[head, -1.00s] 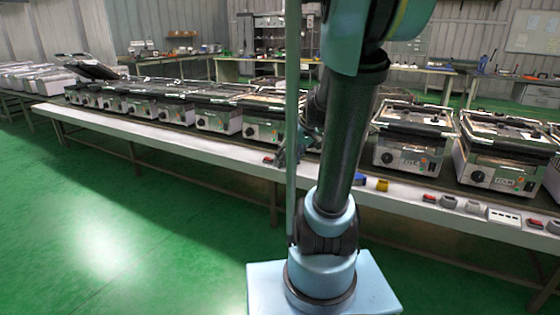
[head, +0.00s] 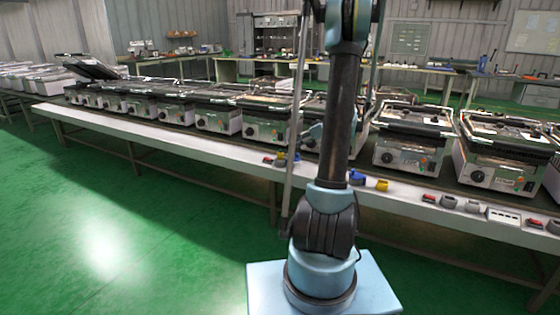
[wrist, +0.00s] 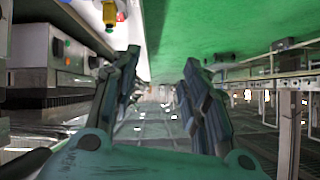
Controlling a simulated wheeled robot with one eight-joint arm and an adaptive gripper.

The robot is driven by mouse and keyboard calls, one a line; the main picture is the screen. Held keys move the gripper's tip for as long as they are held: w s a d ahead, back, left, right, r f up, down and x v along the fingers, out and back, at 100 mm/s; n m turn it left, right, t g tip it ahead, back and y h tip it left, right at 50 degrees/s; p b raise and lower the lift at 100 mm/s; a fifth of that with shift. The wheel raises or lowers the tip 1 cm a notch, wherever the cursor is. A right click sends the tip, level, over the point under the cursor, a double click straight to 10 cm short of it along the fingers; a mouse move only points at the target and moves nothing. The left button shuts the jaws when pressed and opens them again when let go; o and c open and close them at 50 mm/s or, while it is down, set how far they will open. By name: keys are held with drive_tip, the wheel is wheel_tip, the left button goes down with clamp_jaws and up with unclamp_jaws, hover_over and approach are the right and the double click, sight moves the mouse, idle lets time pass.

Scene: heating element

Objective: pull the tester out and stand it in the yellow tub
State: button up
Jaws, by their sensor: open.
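My gripper (wrist: 158,75) is open and empty in the wrist view, its two dark fingers well apart with nothing between them. In the head view it is mostly hidden behind my arm. A small yellow thing, which looks like the yellow tub (head: 382,185), sits on the pale front ledge, right of my arm. A blue item (head: 357,177) lies just left of it. Another small yellow item (head: 280,158) is on the ledge left of my arm. A yellow item (wrist: 108,13) shows at the wrist view's top edge, beyond the fingers. I cannot tell which item is the tester.
A row of grill-like machines (head: 410,145) stands behind the pale ledge (head: 420,204). Several small red and grey parts and a white socket strip (head: 503,215) lie to the right. A machine side (wrist: 45,50) is close left of my gripper. The green floor (head: 130,220) is clear.

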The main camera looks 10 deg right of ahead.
drive_tip(key=n+t+y, duration=0.2)
approach(280, 153)
drive_tip(key=w+a, duration=0.1)
drive_tip(key=w+a+f, duration=0.1)
drive_tip(key=w+a, duration=0.1)
drive_tip(key=w, duration=0.1)
drive_tip(key=shift+a+f, duration=0.2)
drive_tip(key=shift+f, duration=0.1)
drive_tip(key=shift+f+x, duration=0.2)
drive_tip(key=shift+x, duration=2.4)
drive_tip(key=shift+s, duration=0.15)
clamp_jaws()
